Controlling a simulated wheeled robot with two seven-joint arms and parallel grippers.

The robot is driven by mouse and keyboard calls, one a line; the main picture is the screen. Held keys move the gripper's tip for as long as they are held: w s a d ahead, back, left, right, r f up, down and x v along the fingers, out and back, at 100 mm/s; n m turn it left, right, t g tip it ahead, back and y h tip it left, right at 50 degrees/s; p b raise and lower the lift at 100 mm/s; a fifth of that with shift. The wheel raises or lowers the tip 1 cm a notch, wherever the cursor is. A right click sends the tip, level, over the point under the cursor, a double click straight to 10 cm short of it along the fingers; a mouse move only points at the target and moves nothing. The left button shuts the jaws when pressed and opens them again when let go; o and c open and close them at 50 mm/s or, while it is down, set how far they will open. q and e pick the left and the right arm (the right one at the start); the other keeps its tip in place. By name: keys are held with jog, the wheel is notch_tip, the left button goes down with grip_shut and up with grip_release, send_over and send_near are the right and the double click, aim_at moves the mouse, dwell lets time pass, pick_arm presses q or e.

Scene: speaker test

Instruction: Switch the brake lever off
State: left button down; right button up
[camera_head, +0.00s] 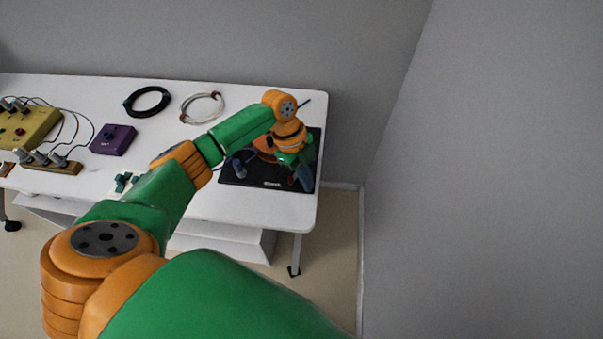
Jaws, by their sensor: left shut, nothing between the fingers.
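A flat black device (262,176) with small white lettering on its front edge lies at the right end of the white table. My left arm reaches in from the lower left across the table, and my left gripper (301,180) is over the right part of this device, pointing down. The gripper is shut with nothing held. The arm hides much of the device. A small bluish part (238,167) shows at its left side, but I cannot tell whether it is the brake lever. I cannot make out the lever or its position. My right gripper is not in view.
The white table (230,205) also bears a black cable coil (148,113), a white cable coil (219,111), a purple box (112,140), a yellow box (28,128) with knobs, and small teal pieces (122,182). A grey wall (480,180) stands to the right.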

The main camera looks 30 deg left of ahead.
pick_arm(q)
jog(key=shift+s+d+r+p, duration=0.2)
jog(key=shift+d+r, duration=0.05)
jog(key=shift+d, duration=0.2)
jog(key=shift+s+d+r+p, duration=0.15)
jog(key=shift+d+r, duration=0.05)
jog(key=shift+d, duration=0.25)
jog(key=b+v, duration=0.1)
jog(key=v, duration=0.8)
jog(key=shift+w+r, duration=0.15)
jog(key=shift+w, duration=0.05)
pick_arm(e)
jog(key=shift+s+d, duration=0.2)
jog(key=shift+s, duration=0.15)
